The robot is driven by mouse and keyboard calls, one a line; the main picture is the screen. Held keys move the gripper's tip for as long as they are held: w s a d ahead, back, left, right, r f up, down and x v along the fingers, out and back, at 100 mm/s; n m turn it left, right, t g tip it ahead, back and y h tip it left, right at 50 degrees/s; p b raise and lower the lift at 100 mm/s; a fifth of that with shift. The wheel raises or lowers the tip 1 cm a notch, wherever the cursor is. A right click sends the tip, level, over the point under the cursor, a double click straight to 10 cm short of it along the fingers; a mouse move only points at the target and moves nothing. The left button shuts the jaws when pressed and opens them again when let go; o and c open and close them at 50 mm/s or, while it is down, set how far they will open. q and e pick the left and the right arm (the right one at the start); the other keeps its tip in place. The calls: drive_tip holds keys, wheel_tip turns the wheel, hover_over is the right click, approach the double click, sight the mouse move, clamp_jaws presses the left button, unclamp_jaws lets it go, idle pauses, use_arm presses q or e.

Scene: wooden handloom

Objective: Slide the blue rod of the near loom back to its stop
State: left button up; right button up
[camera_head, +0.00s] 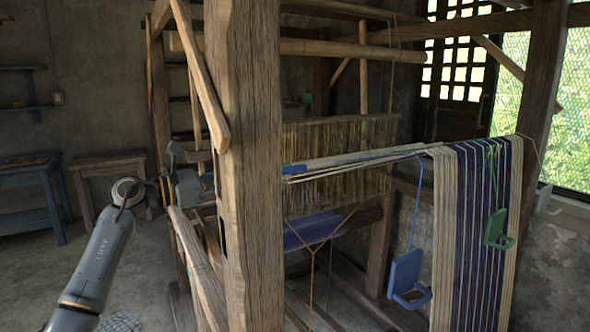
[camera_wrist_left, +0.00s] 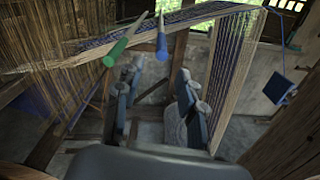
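The near loom (camera_head: 253,150) is a wooden frame with a thick post in front. In the left wrist view a blue rod (camera_wrist_left: 161,40) points toward me beside a green rod (camera_wrist_left: 117,50), under striped threads. A short blue end (camera_head: 293,169) shows beside the post in the head view; I cannot tell if it is the same rod. My left gripper (camera_wrist_left: 157,88) is open, its fingers apart and empty, just short of the blue rod. In the head view my left gripper (camera_head: 186,183) is partly hidden by the post. The rod's stop cannot be made out. My right gripper is not in view.
Striped warp threads (camera_head: 475,230) hang at the right. A blue paddle (camera_head: 407,276) and a green paddle (camera_head: 498,230) hang on cords there. A blue table (camera_head: 35,175) and a wooden table (camera_head: 108,163) stand at the left, with open floor in front.

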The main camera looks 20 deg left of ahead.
sight(302, 168)
use_arm(q)
drive_tip(key=p+x, duration=0.2)
drive_tip(key=x, duration=0.9)
drive_tip(key=shift+d+r+p, duration=0.1)
drive_tip(key=shift+d+p, duration=0.05)
drive_tip(key=shift+p, duration=0.2)
drive_tip(key=shift+x, duration=0.75)
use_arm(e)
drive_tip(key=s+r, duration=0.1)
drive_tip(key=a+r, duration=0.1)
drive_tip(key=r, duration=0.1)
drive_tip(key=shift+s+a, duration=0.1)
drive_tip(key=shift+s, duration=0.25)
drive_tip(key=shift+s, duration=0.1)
use_arm(q)
drive_tip(key=shift+c, duration=0.6)
clamp_jaws()
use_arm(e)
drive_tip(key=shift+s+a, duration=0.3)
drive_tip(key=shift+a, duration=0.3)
